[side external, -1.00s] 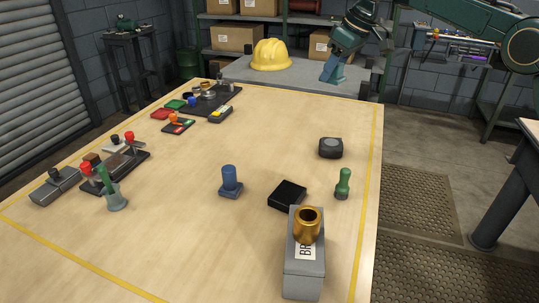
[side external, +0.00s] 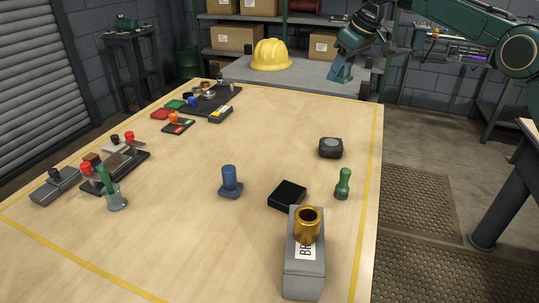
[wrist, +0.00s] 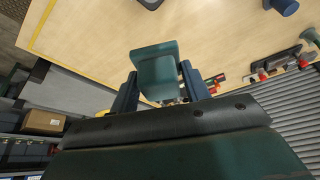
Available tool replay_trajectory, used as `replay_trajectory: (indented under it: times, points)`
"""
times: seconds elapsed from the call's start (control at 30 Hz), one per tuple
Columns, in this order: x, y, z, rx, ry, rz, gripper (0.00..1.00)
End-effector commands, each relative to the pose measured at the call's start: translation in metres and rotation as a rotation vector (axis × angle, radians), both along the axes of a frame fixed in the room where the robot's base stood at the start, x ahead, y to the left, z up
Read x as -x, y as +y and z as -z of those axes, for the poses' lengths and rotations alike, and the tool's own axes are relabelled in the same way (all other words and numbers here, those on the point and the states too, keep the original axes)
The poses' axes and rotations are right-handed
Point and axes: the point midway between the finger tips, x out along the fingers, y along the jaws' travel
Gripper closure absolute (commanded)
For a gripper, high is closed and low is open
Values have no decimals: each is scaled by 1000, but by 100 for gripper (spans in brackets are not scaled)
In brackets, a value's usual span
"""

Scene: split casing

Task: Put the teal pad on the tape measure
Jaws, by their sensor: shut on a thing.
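The teal pad (wrist: 156,68) is between the two dark blue fingers of my gripper (wrist: 158,88) in the wrist view. My gripper is shut on it and holds it in the air. In the side external view my gripper (side external: 341,70) is high beyond the far edge of the table, in front of the grey bench; the pad is hard to tell from the fingers there. The tape measure (side external: 330,147), dark with a grey round face, lies on the right part of the table, well apart from my gripper. A dark edge of an object, likely the tape measure, shows at the top of the wrist view (wrist: 150,3).
Near the tape measure stand a green handled piece (side external: 343,184), a black box (side external: 287,195) and a grey block with a brass cup (side external: 304,255). A blue stamp-like piece (side external: 230,182) stands mid-table. Several tools line the left side. A yellow helmet (side external: 271,55) sits on the bench.

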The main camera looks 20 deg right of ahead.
Motion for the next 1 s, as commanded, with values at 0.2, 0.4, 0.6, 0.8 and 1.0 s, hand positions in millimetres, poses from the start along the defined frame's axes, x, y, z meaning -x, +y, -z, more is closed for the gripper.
replay_trajectory:
  times: [0.2, 0.4, 0.6, 0.8, 1.0]
  points:
    - [2, -2, 16, 11, 0, 2, 81]
    - [2, -2, 44, 9, 1, 1, 81]
    - [2, -2, 81, 10, 2, 1, 81]
    - [2, -2, 118, 9, 1, 1, 81]
    - [1, -2, 140, 10, -2, 1, 81]
